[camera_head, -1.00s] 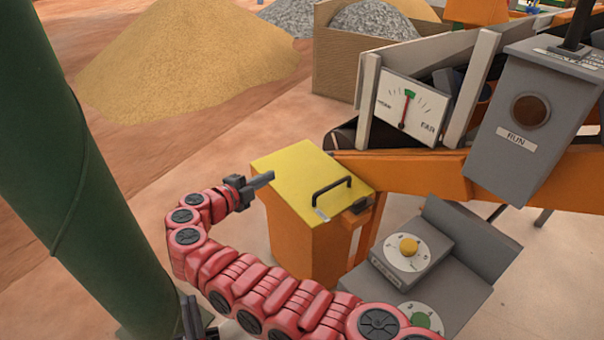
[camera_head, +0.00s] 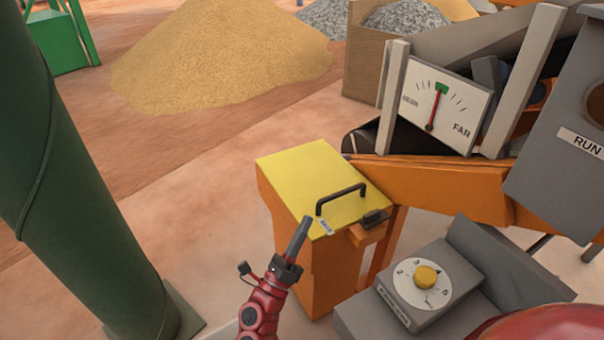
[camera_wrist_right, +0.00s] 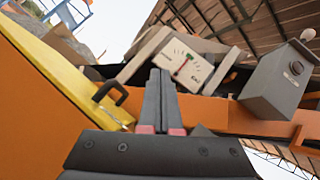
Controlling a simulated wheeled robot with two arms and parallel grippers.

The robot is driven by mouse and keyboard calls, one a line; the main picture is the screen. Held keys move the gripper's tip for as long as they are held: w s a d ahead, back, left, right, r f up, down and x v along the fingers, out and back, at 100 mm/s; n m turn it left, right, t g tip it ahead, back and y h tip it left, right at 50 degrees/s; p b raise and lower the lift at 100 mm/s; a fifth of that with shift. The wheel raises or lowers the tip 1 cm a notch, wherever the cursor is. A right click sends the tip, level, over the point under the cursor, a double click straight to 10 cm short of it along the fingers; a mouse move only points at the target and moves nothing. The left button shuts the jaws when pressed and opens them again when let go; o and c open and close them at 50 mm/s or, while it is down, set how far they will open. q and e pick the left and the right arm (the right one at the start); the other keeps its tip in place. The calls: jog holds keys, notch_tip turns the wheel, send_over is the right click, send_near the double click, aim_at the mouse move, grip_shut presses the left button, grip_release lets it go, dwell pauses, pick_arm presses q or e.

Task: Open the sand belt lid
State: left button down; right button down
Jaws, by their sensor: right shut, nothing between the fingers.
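The sand belt lid (camera_head: 290,177) is a yellow plate lying closed on top of an orange box (camera_head: 285,225). A black bar handle (camera_head: 341,196) stands on it near its right edge, with a small white label beside it. The lid (camera_wrist_right: 52,62) and handle (camera_wrist_right: 110,92) also show at the left of the right wrist view. My right gripper (camera_head: 303,226) is shut and empty, its fingertips close to the lid's front edge, just left of and below the handle. I cannot tell if it touches the box. The fingers (camera_wrist_right: 160,85) point forward, right of the handle, in the wrist view. My left gripper is out of view.
A dial box with a yellow knob (camera_head: 426,277) stands right of the orange box. A conveyor with a NEAR/FAR gauge (camera_head: 440,100) and a grey RUN box (camera_head: 560,135) stand behind. A green column (camera_head: 75,190) is at left. A sand pile (camera_head: 215,60) lies behind.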

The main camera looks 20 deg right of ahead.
jog(key=w+d+r+b, duration=0.1)
jog(key=w+d+r, duration=0.4)
jog(key=r, duration=0.4)
jog(key=shift+w+d+r+t, duration=0.3)
jog(key=shift+w+r, duration=0.05)
jog(key=shift+w, duration=0.55)
jog(key=shift+f, duration=0.1)
dwell(0.8)
